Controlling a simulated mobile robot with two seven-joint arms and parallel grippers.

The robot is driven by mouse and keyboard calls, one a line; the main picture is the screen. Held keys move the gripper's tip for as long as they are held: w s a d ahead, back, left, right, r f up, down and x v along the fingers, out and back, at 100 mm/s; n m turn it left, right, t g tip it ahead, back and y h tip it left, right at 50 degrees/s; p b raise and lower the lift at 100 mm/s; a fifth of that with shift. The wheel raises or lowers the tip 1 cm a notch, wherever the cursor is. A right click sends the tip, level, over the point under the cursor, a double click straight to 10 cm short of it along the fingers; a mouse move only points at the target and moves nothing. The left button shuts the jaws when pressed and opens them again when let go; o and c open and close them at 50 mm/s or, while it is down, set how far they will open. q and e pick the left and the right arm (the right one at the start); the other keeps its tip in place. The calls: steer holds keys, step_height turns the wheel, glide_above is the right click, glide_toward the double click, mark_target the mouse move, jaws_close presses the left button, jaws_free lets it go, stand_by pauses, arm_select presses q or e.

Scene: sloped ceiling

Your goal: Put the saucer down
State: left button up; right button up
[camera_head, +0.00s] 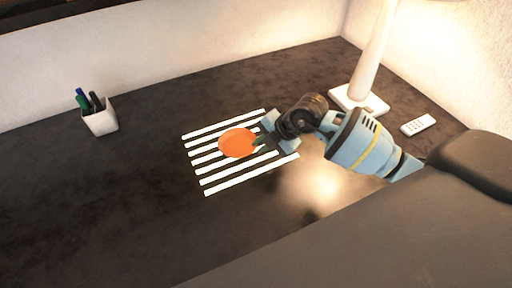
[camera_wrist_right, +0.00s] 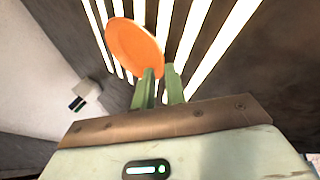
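The orange saucer (camera_head: 238,143) is at the middle of the white-striped mat (camera_head: 208,192). My right gripper (camera_head: 262,143) reaches in from the right at the saucer's right edge. In the right wrist view, the saucer (camera_wrist_right: 134,45) shows its round face, and its rim lies between the two green fingertips of my right gripper (camera_wrist_right: 159,72). The fingers are close together on the rim, one over the face and the other beyond the edge. I cannot tell whether the saucer touches the mat or is slightly above it. My left gripper is not in view.
A white cup with pens (camera_head: 100,118) stands at the left by the wall. A white lamp (camera_head: 358,100) and a white remote (camera_head: 418,125) are at the right. A dark chair (camera_head: 400,235) fills the lower right. The dark tabletop left of the mat is clear.

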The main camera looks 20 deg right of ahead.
steer(key=v, duration=0.8)
steer(key=shift+p, duration=0.3)
